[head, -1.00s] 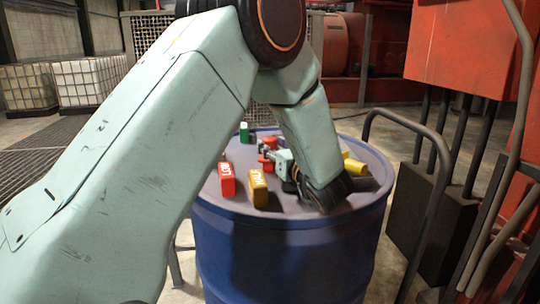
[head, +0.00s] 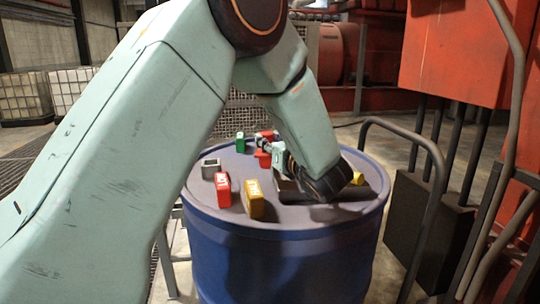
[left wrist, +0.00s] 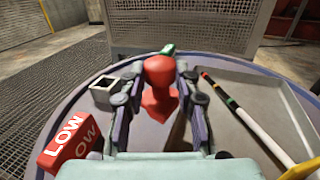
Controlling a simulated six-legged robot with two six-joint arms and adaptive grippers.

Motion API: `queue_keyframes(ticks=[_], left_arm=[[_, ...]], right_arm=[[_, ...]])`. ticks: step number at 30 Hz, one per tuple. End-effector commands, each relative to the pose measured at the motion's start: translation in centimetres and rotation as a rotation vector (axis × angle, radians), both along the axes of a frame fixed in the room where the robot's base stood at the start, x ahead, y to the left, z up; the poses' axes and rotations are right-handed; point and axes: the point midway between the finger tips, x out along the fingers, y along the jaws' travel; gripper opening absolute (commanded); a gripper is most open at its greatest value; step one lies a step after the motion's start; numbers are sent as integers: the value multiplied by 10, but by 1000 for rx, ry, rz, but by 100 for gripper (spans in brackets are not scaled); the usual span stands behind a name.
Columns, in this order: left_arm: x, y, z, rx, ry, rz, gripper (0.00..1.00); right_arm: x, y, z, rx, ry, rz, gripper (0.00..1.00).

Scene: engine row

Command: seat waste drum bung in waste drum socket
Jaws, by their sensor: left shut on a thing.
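The red bung (left wrist: 160,82) has a rounded head and a wider lower part. In the left wrist view it sits between the two fingers of my left gripper (left wrist: 158,98), which is shut on it. In the head view my left gripper (head: 273,149) and the red bung (head: 264,160) are over the drum top, partly hidden by my arm. A grey square open socket (head: 210,168) stands on the drum top, left of the bung. It also shows in the left wrist view (left wrist: 103,88), left of the fingers, apart from the bung. My right gripper is not in view.
The blue drum (head: 285,262) carries a red LOW block (head: 223,190), a yellow block (head: 254,199) and a green block (head: 240,142). A shallow tray (left wrist: 262,88) with a striped rod (left wrist: 236,112) lies on the right. A dark rail (head: 437,190) stands right of the drum.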

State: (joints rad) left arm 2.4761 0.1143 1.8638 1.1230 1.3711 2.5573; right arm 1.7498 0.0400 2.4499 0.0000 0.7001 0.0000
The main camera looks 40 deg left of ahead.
Motion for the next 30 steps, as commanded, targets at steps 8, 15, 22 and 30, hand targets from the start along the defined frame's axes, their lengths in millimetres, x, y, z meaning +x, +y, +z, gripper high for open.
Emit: queue_keyframes(ticks=[8, 15, 22, 30], left_arm=[[0, 0, 49, 0, -3, 1, 0], [-6, 22, 47, -6, 8, 38, 0], [-30, 89, 38, -5, 3, 192, 0], [-58, 135, 54, 1, -2, 346, 0]], right_arm=[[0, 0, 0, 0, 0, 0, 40], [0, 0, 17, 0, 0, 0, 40], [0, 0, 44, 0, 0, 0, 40], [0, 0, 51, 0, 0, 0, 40]])
